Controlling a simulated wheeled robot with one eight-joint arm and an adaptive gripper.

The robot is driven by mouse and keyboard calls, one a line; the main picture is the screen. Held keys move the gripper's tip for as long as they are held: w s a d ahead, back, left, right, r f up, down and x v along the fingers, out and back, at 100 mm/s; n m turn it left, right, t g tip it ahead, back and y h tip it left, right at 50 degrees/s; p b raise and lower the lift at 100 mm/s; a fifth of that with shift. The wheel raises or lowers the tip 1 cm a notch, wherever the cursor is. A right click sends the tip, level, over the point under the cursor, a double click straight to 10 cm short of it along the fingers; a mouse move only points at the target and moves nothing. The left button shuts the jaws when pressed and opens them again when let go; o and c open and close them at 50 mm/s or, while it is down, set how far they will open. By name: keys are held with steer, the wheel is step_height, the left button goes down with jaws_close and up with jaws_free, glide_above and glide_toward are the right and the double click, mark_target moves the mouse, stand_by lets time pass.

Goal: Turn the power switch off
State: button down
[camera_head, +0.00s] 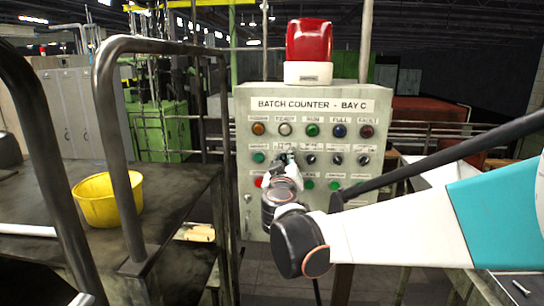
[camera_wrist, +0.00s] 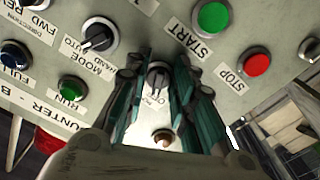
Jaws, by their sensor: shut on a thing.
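The power switch (camera_wrist: 158,76) is a dark rotary knob with a pale bezel, seen between my fingers in the wrist view. Its label is mostly hidden by the fingers, and I cannot tell exactly which way its pointer is turned. My gripper (camera_wrist: 162,64) has its green-grey fingers on both sides of the knob, shut on it. In the head view my gripper (camera_head: 288,162) is at the second column of the control panel (camera_head: 246,200), hiding the knob there.
The hand/auto mode knob (camera_wrist: 98,38), green start button (camera_wrist: 212,18) and red stop button (camera_wrist: 257,64) sit close to my fingers. A red beacon (camera_head: 309,42) tops the panel. A cart (camera_head: 170,180) with a yellow bucket (camera_head: 98,205) stands at left.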

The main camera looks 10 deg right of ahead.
steer(key=shift+s+a+r+n, duration=0.15)
steer(key=shift+s+n, duration=0.15)
steer(key=shift+n, duration=0.3)
steer(key=c, duration=1.5)
jaws_free()
steer(key=shift+w, duration=0.15)
steer(key=shift+a, duration=0.1)
steer(key=v, duration=1.1)
steer(key=shift+s, duration=0.2)
